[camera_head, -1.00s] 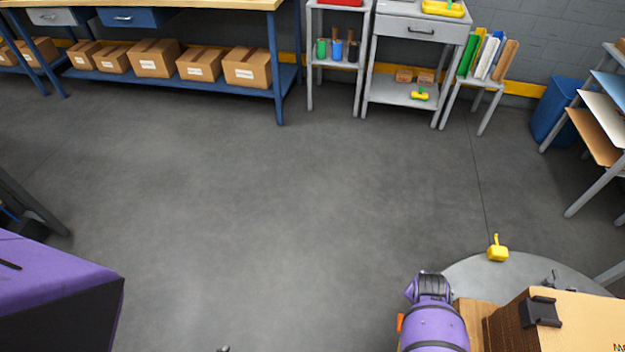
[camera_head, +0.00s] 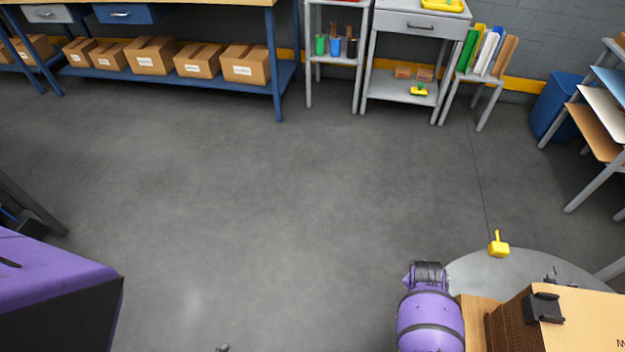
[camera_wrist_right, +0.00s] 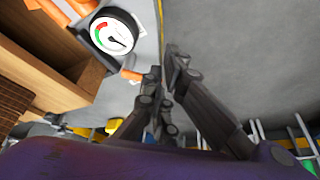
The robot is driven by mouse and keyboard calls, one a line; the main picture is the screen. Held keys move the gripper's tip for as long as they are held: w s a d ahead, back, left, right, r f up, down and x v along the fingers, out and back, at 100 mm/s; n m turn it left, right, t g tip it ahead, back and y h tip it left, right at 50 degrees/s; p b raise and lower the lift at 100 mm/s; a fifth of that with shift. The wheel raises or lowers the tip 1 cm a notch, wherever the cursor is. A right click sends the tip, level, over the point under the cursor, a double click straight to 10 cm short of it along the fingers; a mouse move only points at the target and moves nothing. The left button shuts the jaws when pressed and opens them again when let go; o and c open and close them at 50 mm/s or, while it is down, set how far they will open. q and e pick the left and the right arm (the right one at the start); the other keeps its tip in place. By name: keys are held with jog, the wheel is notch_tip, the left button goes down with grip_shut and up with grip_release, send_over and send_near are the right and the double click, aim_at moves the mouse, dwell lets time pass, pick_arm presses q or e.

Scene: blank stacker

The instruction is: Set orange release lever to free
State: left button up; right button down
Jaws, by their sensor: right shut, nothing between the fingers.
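My right gripper (camera_wrist_right: 164,78) shows in the right wrist view with its dark fingers together and nothing between them. Just left of the fingers, an orange part (camera_wrist_right: 131,75) sticks out beside a round dial gauge on a wooden-looking unit. Another orange part (camera_wrist_right: 54,11) lies along the unit at the top left. I cannot tell for sure which orange part is the release lever, or its setting. No gap or contact between fingers and orange part can be made out clearly. In the head view my purple right arm hides the orange part and the gripper.
The gauge (camera_wrist_right: 114,35) has a white face with red and green marks. The grey floor (camera_head: 240,200) in the middle is clear.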

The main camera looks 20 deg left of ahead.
pick_arm(q)
jog(key=shift+w+f, duration=0.1)
jog(key=shift+w, duration=0.15)
pick_arm(e)
jog(key=shift+w+a, duration=0.1)
jog(key=shift+w, duration=0.3)
dwell(0.5)
dwell(1.2)
